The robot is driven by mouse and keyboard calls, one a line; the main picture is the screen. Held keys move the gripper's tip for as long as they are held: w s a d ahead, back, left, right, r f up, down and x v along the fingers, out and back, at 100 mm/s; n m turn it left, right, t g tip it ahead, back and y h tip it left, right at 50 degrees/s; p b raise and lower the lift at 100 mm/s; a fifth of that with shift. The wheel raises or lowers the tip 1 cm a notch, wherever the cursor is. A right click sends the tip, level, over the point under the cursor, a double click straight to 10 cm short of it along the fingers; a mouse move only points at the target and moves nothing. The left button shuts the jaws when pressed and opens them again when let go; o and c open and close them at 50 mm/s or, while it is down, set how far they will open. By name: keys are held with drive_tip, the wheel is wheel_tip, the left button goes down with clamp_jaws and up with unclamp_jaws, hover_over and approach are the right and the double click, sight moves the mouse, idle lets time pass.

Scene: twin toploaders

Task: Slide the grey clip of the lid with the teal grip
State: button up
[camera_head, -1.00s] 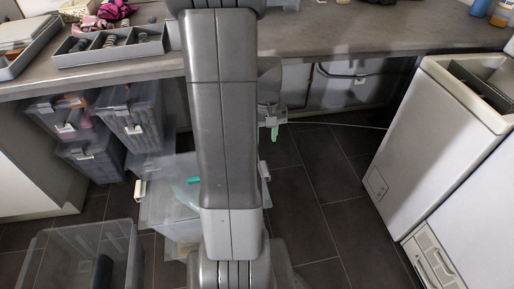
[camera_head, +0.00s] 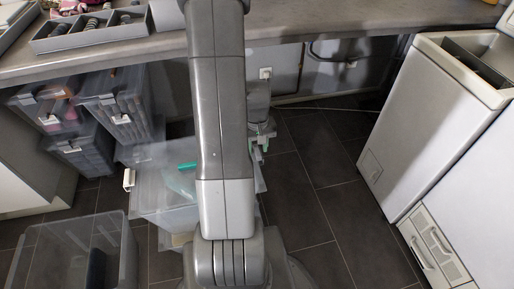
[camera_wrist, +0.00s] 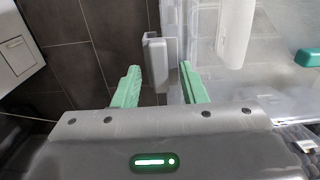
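The translucent lid (camera_head: 152,160) lies on a clear box on the floor, partly hidden behind my arm. Its teal grip (camera_head: 187,166) shows in the head view and at the right edge of the wrist view (camera_wrist: 308,57). The grey clip (camera_wrist: 154,62) shows in the wrist view at the lid's left edge. My gripper (camera_wrist: 159,76) is open and empty. Its two green fingers stand on either side of the clip in the picture, with gaps visible; I cannot tell the depth. In the head view my gripper (camera_head: 260,143) is beside the box's right side, small and partly hidden.
A white bar-shaped piece (camera_wrist: 236,35) is on the lid, right of the clip. Clear crates (camera_head: 118,105) stand under the worktop (camera_head: 120,62) at left; an open clear bin (camera_head: 75,255) is front left. White toploaders (camera_head: 425,130) stand at right. Dark floor (camera_head: 310,195) between is free.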

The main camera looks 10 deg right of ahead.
drive_tip(key=shift+f, duration=0.1)
clamp_jaws()
drive_tip(key=shift+a, duration=1)
unclamp_jaws()
wheel_tip(320, 180, up, 14)
drive_tip(key=p, duration=0.3)
